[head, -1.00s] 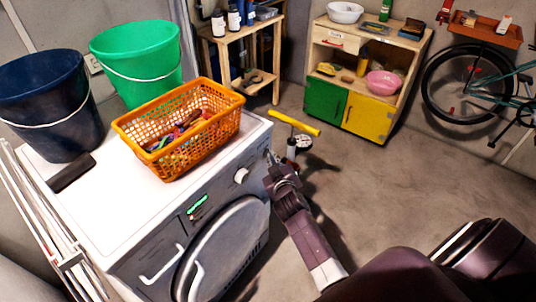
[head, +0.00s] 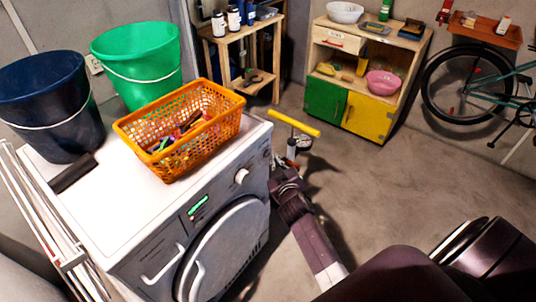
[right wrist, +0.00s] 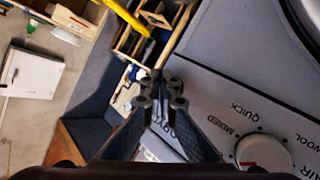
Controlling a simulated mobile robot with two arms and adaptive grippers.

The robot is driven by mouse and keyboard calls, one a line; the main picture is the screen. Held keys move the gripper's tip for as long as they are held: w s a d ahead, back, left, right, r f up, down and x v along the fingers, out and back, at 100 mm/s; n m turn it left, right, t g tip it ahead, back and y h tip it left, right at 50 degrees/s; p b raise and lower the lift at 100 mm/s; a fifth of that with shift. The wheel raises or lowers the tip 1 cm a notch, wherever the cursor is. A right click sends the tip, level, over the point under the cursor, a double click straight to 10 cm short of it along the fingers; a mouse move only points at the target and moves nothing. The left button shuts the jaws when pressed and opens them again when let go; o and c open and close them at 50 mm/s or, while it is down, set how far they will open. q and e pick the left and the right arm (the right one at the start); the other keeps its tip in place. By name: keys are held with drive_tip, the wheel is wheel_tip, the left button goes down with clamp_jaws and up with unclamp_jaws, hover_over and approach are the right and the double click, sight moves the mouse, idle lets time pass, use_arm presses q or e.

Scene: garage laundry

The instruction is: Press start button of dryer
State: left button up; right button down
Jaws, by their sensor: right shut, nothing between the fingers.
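The white and grey dryer (head: 150,262) stands at the left in the head view, with a green-lit display (head: 198,206) and a white dial (head: 241,176) on its front panel. The dial also shows at the lower right of the right wrist view (right wrist: 264,153), with printed words around it. My right gripper (head: 275,164) is at the panel's right end, beyond the dial. In the right wrist view its fingers (right wrist: 164,78) are shut and empty, over the panel's edge. I cannot make out the start button or tell whether the fingertips touch the panel. My left gripper is out of view.
An orange basket (head: 160,133) of small items, a green bucket (head: 135,55) and a dark blue bucket (head: 45,105) stand on top. A yellow-handled pump (head: 293,123) stands on the floor behind the dryer's right corner. The floor to the right is clear.

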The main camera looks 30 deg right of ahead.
drive_tip(key=shift+s, duration=0.1)
drive_tip(key=s, duration=0.1)
drive_tip(key=s+d+p, duration=0.1)
drive_tip(key=s, duration=0.1)
drive_tip(key=s+d+p, duration=0.1)
drive_tip(key=shift+s, duration=0.2)
idle(0.7)
drive_tip(key=s+a+f+g+y, duration=0.15)
drive_tip(key=s+a+f, duration=0.35)
drive_tip(key=f, duration=0.5)
drive_tip(key=s+a+f+g+y, duration=0.1)
drive_tip(key=s+a+f+g, duration=0.2)
drive_tip(key=s+f, duration=0.55)
drive_tip(key=s+a+f+g+y, duration=0.2)
drive_tip(key=s+a+f, duration=0.25)
drive_tip(key=f, duration=0.65)
drive_tip(key=s+a+f+g, duration=0.1)
drive_tip(key=s+f, duration=0.3)
drive_tip(key=s, duration=0.6)
drive_tip(key=s+a+f+g, duration=0.1)
drive_tip(key=s+f+g, duration=0.2)
drive_tip(key=s, duration=0.7)
drive_tip(key=s+a+f+n+g, duration=0.1)
drive_tip(key=s+f+g, duration=0.1)
drive_tip(key=s+f, duration=0.4)
drive_tip(key=s, duration=0.4)
drive_tip(key=shift+s+a+y, duration=0.15)
drive_tip(key=shift+s+y, duration=0.05)
drive_tip(key=shift+y, duration=0.15)
